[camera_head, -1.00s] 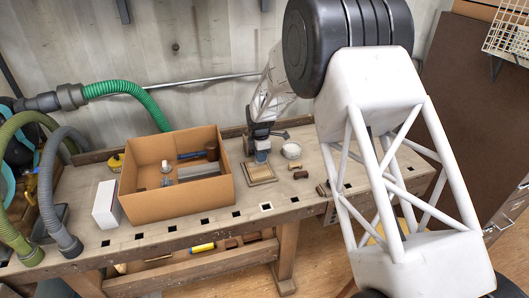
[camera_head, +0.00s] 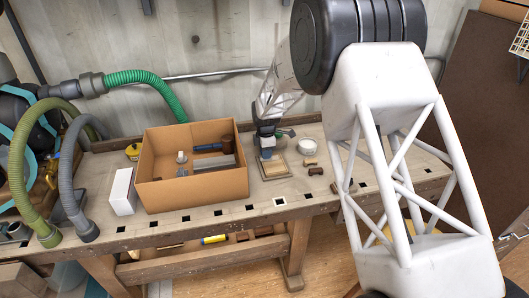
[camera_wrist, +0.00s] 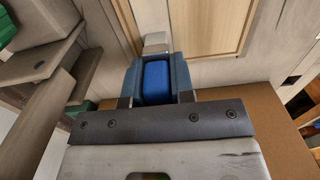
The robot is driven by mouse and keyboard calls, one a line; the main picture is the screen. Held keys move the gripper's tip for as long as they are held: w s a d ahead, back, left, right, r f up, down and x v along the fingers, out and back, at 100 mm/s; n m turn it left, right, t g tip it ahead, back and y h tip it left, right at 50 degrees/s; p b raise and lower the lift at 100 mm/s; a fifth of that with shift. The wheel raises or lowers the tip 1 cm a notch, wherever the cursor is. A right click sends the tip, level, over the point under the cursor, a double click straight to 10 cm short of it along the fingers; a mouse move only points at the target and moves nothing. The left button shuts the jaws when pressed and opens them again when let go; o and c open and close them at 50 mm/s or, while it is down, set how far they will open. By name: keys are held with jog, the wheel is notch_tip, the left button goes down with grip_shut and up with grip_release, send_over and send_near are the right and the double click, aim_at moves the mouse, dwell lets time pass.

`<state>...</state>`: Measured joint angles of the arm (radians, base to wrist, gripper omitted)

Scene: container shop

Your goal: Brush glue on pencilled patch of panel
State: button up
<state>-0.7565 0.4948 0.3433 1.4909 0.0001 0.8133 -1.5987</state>
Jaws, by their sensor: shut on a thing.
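My gripper (camera_head: 266,142) is over the workbench, shut on a brush with a blue handle (camera_wrist: 157,82). In the wrist view the handle sits between the jaws, and a pale grey part of the brush (camera_wrist: 156,42) sticks out beyond them. The pale wooden panel (camera_head: 278,173) lies flat on the bench, below and partly behind the gripper. It shows at the top of the wrist view (camera_wrist: 207,22), with the brush's end near its left edge. I cannot tell whether the brush touches it. No pencil marks or glue can be made out. A white round pot (camera_head: 306,145) stands right of the panel.
An open cardboard box (camera_head: 195,192) with a hammer and other items stands left of the panel. A white box (camera_head: 123,191) stands farther left. Two small blocks, one tan (camera_head: 310,162) and one dark brown (camera_head: 316,171), lie right of the panel. Hoses crowd the left end.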

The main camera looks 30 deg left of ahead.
jog(key=shift+w+d, duration=1.95)
jog(key=shift+w+d+r, duration=0.1)
jog(key=shift+r, duration=0.5)
jog(key=shift+w+d+r, duration=0.1)
jog(key=shift+r, duration=3.35)
jog(key=shift+f, duration=0.15)
jog(key=shift+f, duration=2.65)
jog(key=shift+s+a+f, duration=0.25)
jog(key=shift+f, duration=0.35)
jog(key=shift+s+a+f, duration=0.25)
jog(key=shift+f, duration=0.35)
jog(key=shift+c, duration=0.3)
jog(key=shift+s+a, duration=2.05)
jog(key=shift+a, duration=0.05)
grip_shut()
jog(key=shift+w+d+f, duration=0.1)
jog(key=shift+w+d, duration=2.5)
notch_tip(320, 180, up, 8)
